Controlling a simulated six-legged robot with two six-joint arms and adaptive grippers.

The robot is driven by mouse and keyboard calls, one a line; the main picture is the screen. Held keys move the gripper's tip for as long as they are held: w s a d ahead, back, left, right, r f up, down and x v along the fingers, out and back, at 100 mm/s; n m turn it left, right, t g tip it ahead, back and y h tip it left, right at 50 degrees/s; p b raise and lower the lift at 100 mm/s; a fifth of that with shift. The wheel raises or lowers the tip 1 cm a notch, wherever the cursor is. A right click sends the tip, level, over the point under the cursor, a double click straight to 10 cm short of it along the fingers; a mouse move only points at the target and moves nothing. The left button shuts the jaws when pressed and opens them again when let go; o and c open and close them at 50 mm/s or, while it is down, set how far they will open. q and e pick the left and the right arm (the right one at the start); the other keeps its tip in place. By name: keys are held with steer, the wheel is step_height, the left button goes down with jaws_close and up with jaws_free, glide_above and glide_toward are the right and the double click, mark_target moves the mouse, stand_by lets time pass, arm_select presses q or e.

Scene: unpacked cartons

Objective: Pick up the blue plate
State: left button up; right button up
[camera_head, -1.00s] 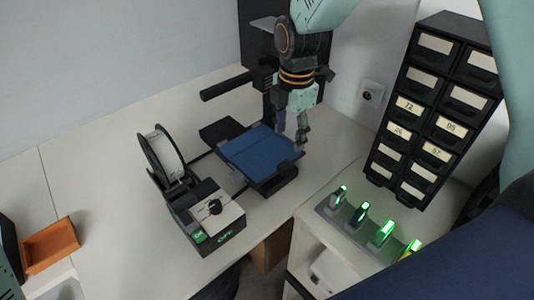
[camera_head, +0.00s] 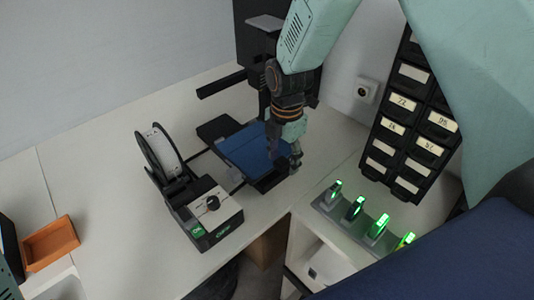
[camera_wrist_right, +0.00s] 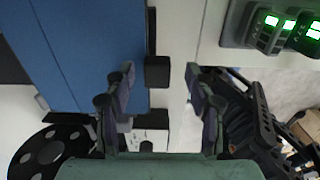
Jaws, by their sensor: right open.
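The blue plate (camera_head: 252,148) lies flat on the black bed of a 3D printer in the head view. In the right wrist view the plate (camera_wrist_right: 85,50) fills the upper left. My right gripper (camera_head: 284,156) is at the plate's right edge, partly hidden behind its own wrist and fingers. In the wrist view my right gripper (camera_wrist_right: 161,82) is open and empty. Its left finger overlaps the plate's edge in the picture, and its right finger is over the white table. I cannot tell whether a finger touches the plate. My left gripper is not clearly in view.
The black printer frame (camera_head: 252,60) stands behind the plate. A spool (camera_head: 162,152) and a control box (camera_head: 210,215) stand left and in front. Green-lit devices (camera_head: 355,208) sit right, below a drawer cabinet (camera_head: 410,110). An orange tray (camera_head: 50,243) lies far left.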

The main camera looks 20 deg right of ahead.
steer(key=shift+w+f, duration=0.1)
steer(key=shift+w, duration=0.05)
steer(key=shift+c, duration=0.3)
steer(key=shift+w, duration=0.1)
steer(key=shift+c, duration=1.4)
steer(key=shift+s, duration=0.2)
steer(key=c, duration=0.5)
jaws_close()
